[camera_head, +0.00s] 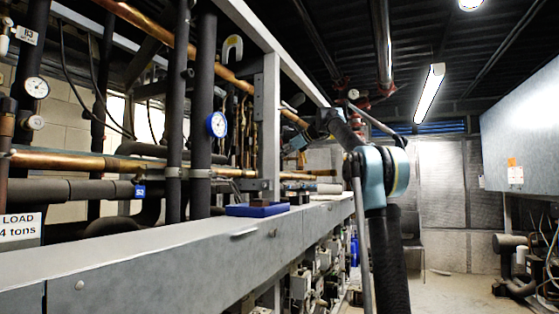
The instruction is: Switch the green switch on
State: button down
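I cannot make out a green switch in the head view. My arm rises at the right of the rack, and its far end reaches left toward the upright grey post. My gripper (291,150) seems to be at that end, small and partly lost against the pipes. I cannot see its fingers clearly or tell whether it is open or shut. I see nothing that it clearly holds.
A long grey beam (190,250) runs along the rack's front. A blue tray (240,210) lies on it beside the grey post (270,130). Pipes with gauges (217,124) stand behind. Small boxes (301,284) sit below the beam.

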jog(key=shift+w, duration=0.1)
dwell(0.3)
jog(key=c, duration=2)
grip_release()
jog(key=shift+w, duration=0.1)
jog(key=v, duration=1.2)
jog(key=shift+a, duration=0.1)
jog(key=s+d+f+n+g+h, duration=0.1)
jog(key=s+d+f+n+h, duration=0.2)
jog(key=s+f, duration=1.3)
jog(key=s+d+f+n+g+h, duration=0.1)
jog(key=s+d+f+n+h, duration=0.3)
jog(key=f, duration=2.6)
jog(key=s+d+f+n+g+h, duration=0.1)
jog(key=s+d+f+n+h, duration=0.3)
jog(key=s+d+f+n, duration=0.6)
jog(key=s+f+n, duration=0.2)
jog(key=s+f, duration=1.1)
jog(key=s, duration=0.4)
jog(key=shift+s+d+f+n+g, duration=0.3)
jog(key=shift+d+f+g, duration=0.05)
jog(key=shift+d+g, duration=0.05)
